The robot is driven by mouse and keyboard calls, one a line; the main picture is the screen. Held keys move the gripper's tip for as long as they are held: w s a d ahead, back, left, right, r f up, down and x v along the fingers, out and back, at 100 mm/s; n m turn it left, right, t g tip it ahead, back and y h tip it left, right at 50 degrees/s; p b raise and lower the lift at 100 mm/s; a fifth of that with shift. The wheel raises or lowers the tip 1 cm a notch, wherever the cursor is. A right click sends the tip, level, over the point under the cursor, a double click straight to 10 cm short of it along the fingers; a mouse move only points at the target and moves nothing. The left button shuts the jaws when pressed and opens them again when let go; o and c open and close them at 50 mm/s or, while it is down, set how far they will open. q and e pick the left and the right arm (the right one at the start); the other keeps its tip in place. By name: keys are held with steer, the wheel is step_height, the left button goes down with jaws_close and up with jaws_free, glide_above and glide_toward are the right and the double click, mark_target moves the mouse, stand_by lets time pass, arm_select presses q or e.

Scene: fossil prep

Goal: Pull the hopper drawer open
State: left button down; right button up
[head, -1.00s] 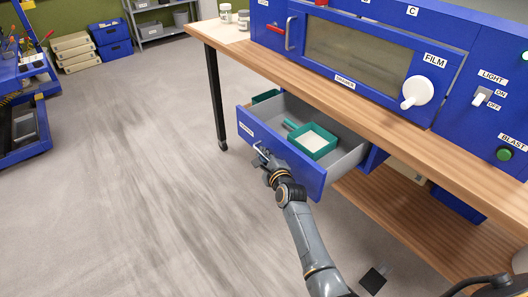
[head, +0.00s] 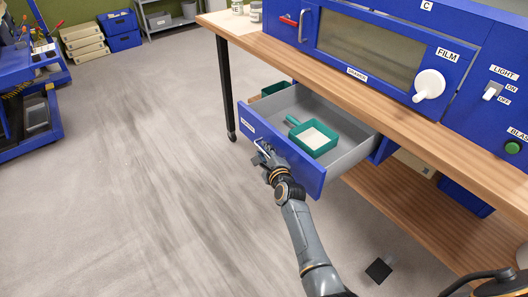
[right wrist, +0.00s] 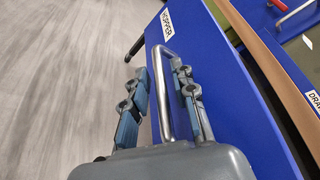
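The hopper drawer (head: 283,150) has a blue front and grey inner walls, and it stands well out from under the bench. Its front also shows in the right wrist view (right wrist: 225,110), with a HOPPER label and a silver bar handle (right wrist: 160,95). My right gripper (head: 264,160) is at this handle. In the right wrist view its fingers (right wrist: 163,98) stand on either side of the bar, with narrow gaps showing, one finger between bar and drawer front. A teal tray of pale material (head: 318,150) lies inside the drawer.
The wooden bench top (head: 300,62) carries a blue cabinet with a window and a white FILM knob (head: 428,84). A lower wooden shelf (head: 400,205) lies under the bench. A dark square (head: 378,270) lies on the floor. Open grey floor spreads to the left.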

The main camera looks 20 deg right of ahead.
arm_select(q)
steer(key=shift+a, duration=0.3)
